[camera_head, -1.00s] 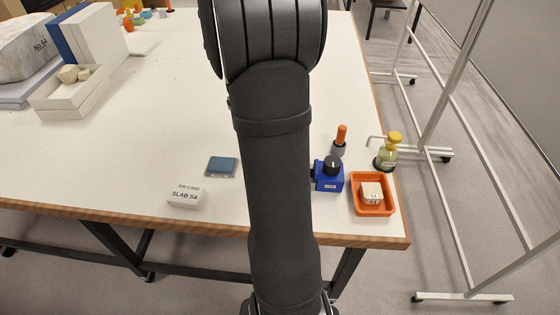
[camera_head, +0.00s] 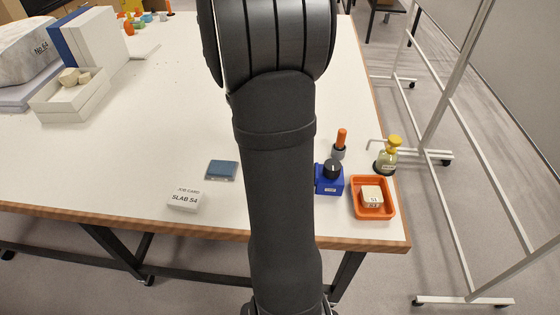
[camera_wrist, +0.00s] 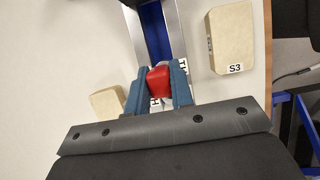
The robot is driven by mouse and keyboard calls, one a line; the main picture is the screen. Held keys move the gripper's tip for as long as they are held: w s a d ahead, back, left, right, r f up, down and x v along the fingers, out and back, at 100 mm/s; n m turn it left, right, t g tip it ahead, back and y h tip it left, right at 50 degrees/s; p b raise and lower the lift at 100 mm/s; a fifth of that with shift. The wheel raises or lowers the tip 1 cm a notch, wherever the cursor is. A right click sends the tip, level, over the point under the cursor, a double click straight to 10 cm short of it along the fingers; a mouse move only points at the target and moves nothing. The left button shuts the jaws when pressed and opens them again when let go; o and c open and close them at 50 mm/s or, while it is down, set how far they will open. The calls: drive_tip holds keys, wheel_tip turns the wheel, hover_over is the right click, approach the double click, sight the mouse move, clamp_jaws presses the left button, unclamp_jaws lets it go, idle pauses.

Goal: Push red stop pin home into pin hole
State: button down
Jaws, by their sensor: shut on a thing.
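In the wrist view, my gripper (camera_wrist: 160,71) has two blue fingers closed on the red stop pin (camera_wrist: 159,84). The red end shows between the fingers, above a dark grey palm bar. Ahead of the pin is a blue strip between two metal rails (camera_wrist: 172,28). A white label with dark letters is partly covered by the fingers. The pin hole is not visible, so I cannot tell how deep the pin sits. In the head view my arm hides the gripper and the pin.
A beige block marked S3 (camera_wrist: 231,38) lies right of the rails, and another beige block (camera_wrist: 106,101) lies left. In the head view, an orange tray (camera_head: 386,212), blue box (camera_head: 327,184), bottle (camera_head: 385,158) and job card block (camera_head: 185,203) stand near the front edge.

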drive_tip(key=shift+r, duration=2.35)
drive_tip(key=shift+r, duration=2.5)
drive_tip(key=a+f, duration=0.1)
drive_tip(key=a, duration=0.1)
drive_tip(key=a+f, duration=0.1)
drive_tip(key=a, duration=0.1)
drive_tip(key=shift+f, duration=0.1)
drive_tip(key=shift+f, duration=0.1)
drive_tip(key=shift+f, duration=2.85)
